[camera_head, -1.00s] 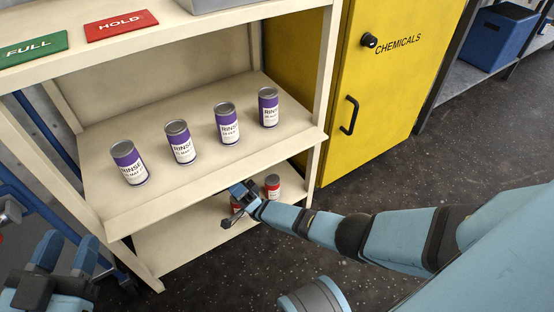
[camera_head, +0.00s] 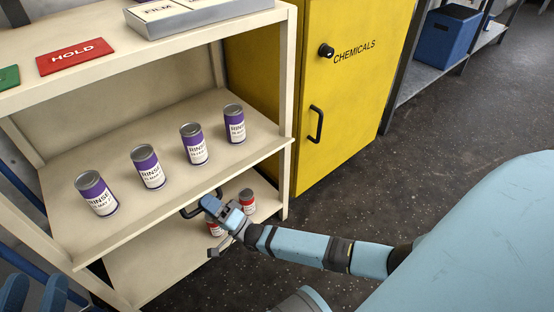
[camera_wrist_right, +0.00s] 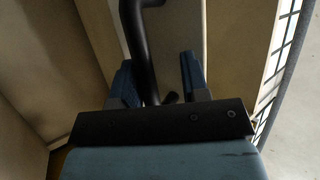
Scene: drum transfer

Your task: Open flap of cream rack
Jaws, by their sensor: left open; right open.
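The cream rack (camera_head: 284,110) stands at the left in the head view. Along the front edge of its middle shelf is a cream front strip (camera_head: 150,222), which looks like the flap. A black handle (camera_head: 192,209) shows at this edge. My right gripper (camera_head: 212,205) is at the handle. In the right wrist view, the black handle bar (camera_wrist_right: 137,42) runs down between the two open fingers of the right gripper (camera_wrist_right: 158,80); I cannot tell whether they touch it. My left gripper (camera_head: 32,293) is open at the lower left corner, partly cut off, away from the rack's handle.
Several purple RINSE cans (camera_head: 194,145) stand on the middle shelf. Red-labelled cans (camera_head: 247,202) stand on the lower shelf behind my right gripper. A yellow CHEMICALS cabinet (camera_head: 350,110) stands right of the rack. Dark floor (camera_head: 455,125) at the right is clear.

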